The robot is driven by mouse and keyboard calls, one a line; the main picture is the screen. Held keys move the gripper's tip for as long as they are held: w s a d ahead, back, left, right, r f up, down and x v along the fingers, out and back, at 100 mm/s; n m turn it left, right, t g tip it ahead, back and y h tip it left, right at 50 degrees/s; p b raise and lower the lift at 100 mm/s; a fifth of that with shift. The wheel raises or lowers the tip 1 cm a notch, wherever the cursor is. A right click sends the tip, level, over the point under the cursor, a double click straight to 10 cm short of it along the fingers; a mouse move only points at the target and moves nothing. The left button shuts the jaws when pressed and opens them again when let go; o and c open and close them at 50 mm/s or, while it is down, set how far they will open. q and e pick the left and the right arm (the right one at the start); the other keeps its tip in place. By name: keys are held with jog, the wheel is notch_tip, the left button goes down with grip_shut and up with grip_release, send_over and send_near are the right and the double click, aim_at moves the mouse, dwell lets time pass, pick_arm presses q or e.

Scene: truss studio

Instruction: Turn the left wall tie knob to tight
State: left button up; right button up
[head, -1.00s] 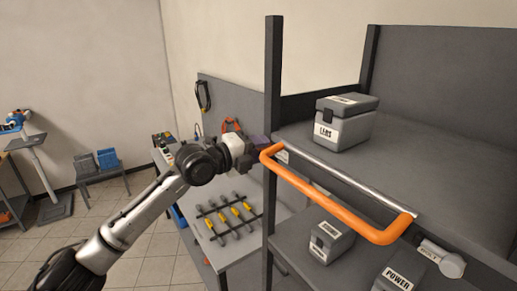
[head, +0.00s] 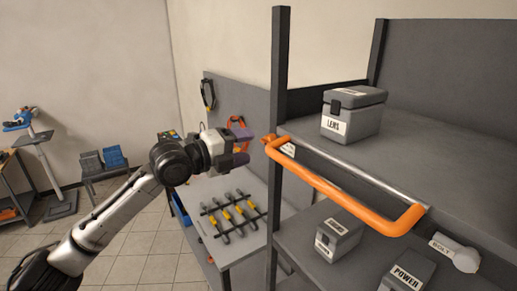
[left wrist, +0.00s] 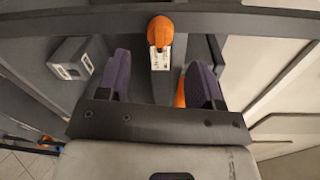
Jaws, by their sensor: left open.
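A small orange knob (head: 268,142) sits at the shelf's left front post, by the left end of the orange bar. In the left wrist view the orange knob (left wrist: 160,29) shows at top centre, with a white label (left wrist: 160,62) below it. The label's writing is too small to read. My left gripper (head: 243,147), with purple fingers, is open and empty just left of the knob and apart from it. In the left wrist view its fingers (left wrist: 160,76) stand either side of the label, with the knob beyond their tips. My right gripper is not in view.
The orange bar (head: 345,197) runs along the shelf's front edge. A LENS box (head: 352,116) stands on the upper shelf; grey boxes, one a POWER box (head: 407,271), are below. A bench (head: 262,232) with yellow-handled tools is behind the post (head: 280,75).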

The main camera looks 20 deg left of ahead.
pick_arm(q)
jog(key=b+v, duration=0.1)
jog(key=v, duration=0.6)
jog(key=shift+s+a+b, duration=0.25)
jog(key=shift+s+b, duration=0.05)
jog(key=shift+b, duration=0.1)
